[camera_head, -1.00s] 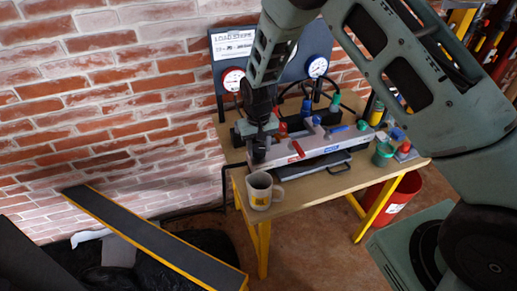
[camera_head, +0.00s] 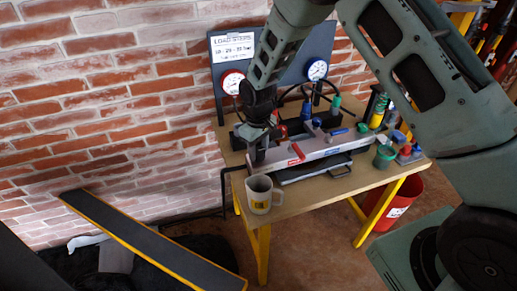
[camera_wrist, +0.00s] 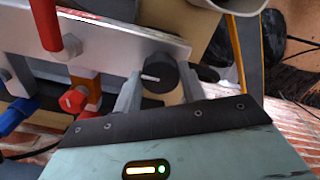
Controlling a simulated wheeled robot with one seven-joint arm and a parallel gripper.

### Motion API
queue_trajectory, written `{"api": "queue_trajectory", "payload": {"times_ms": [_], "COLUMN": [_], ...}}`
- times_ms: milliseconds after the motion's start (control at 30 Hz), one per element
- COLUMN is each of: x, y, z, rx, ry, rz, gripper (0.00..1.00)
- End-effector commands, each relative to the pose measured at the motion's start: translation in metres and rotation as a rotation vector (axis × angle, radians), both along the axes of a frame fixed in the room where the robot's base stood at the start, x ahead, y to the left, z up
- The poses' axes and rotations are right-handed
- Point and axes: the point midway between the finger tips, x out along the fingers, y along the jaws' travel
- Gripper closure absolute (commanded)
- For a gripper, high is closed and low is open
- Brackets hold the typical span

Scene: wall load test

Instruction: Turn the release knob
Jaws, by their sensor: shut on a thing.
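A round black knob (camera_wrist: 158,73) with a white pointer line sits at the end of the grey pump bar (camera_wrist: 125,40) in the wrist view. I take it to be the release knob. My gripper (camera_wrist: 157,88) has one finger on each side of it and is shut on it. The pointer line lies roughly level in the picture, toward the left finger. In the head view my gripper (camera_head: 257,155) is at the left end of the bar (camera_head: 335,142), on the table. My wrist and fingers hide most of the knob there.
A mug (camera_head: 259,195) stands at the table's front left corner, close to my gripper. A red lever (camera_head: 297,151) and a blue handle lie along the bar. Two gauges (camera_head: 232,82) hang on the board behind.

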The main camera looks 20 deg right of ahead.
Motion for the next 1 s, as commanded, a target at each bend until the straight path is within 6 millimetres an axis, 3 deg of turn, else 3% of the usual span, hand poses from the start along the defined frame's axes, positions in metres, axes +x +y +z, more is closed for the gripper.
{"api": "queue_trajectory", "payload": {"times_ms": [300, 333, 400, 767, 1000], "x": [0.001, 0.001, 0.000, 0.001, 0.001], "y": [0.000, 0.000, 0.000, 0.000, 0.001], "z": [0.001, 0.001, 0.001, 0.005, 0.046], "rx": [0.000, 0.000, 0.000, 0.000, 0.001], "ry": [-0.001, -0.001, -0.001, -0.001, -0.006], "rz": [0.003, 0.003, 0.003, 0.001, 0.001], "gripper": [0.82, 0.51, 0.37, 0.37, 0.37]}}
